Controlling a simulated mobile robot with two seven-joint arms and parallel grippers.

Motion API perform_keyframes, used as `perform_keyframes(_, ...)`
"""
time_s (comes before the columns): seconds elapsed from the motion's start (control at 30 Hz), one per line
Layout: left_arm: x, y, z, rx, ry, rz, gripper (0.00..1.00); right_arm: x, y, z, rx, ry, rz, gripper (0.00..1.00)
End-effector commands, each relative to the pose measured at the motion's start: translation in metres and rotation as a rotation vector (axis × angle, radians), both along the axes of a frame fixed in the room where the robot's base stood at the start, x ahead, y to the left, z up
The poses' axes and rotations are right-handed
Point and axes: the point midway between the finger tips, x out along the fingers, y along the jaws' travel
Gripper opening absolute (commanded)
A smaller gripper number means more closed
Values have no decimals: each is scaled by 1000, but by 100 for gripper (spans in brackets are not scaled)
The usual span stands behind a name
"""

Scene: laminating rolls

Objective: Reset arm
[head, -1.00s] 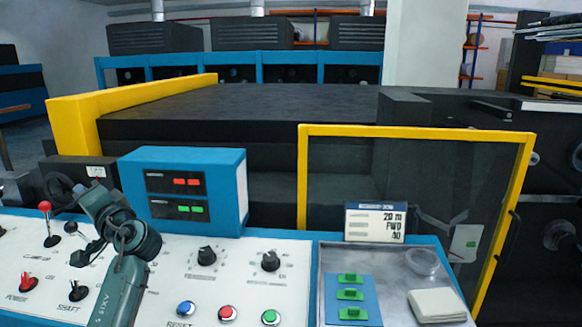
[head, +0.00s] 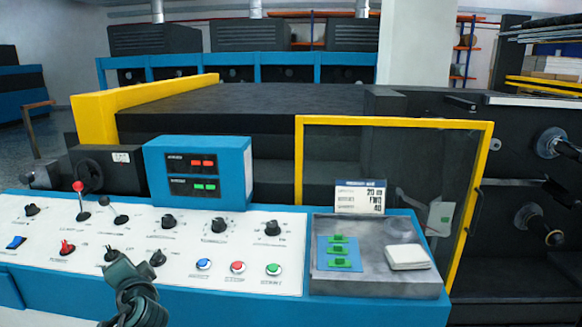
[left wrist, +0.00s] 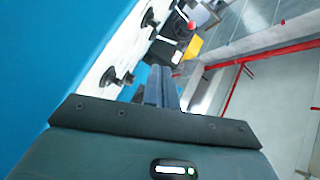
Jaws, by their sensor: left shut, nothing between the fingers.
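My left arm (head: 138,292) rises from the bottom edge in the head view, in front of the control panel (head: 95,237). The fingers of my left gripper cannot be made out in the head view. In the left wrist view my left gripper (left wrist: 160,78) is shut and empty, beside the panel's knobs (left wrist: 108,77). I cannot tell whether it touches the panel. My right gripper is in neither view.
The panel carries a red-knobbed lever (head: 79,196), several knobs, and blue, red (head: 238,267) and green buttons. A blue display box (head: 199,171) stands behind it. A yellow-framed guard (head: 395,121) and grey tray (head: 330,285) are at right. A concrete floor (left wrist: 275,130) shows in the wrist view.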

Motion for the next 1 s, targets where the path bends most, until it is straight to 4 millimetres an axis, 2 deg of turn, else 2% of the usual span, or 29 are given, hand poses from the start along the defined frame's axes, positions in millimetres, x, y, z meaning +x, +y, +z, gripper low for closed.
perform_keyframes(0.03, -11, -14, -28, -55, 34, -59, 0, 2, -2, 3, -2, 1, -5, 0)
perform_keyframes(0.17, -49, -57, -95, -240, 105, -213, 0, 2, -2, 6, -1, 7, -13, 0)
perform_keyframes(0.27, -93, -96, -143, -430, 156, -319, 0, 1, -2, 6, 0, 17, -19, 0)
perform_keyframes(0.3, -114, -112, -158, -514, 175, -356, 0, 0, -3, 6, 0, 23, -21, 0)
perform_keyframes(0.4, -170, -150, -187, -734, 212, -419, 0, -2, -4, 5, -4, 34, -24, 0)
perform_keyframes(0.5, -221, -181, -200, -942, 231, -444, 0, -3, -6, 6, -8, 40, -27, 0)
perform_keyframes(0.6, -257, -201, -203, -1098, 234, -442, 0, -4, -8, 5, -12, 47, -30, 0)
perform_keyframes(0.67, -272, -208, -203, -1162, 234, -436, 0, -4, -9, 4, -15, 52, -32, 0)
perform_keyframes(0.8, -286, -216, -202, -1231, 230, -428, 0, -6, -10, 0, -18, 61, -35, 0)
perform_keyframes(1.0, -287, -216, -203, -1235, 230, -427, 0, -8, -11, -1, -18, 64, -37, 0)
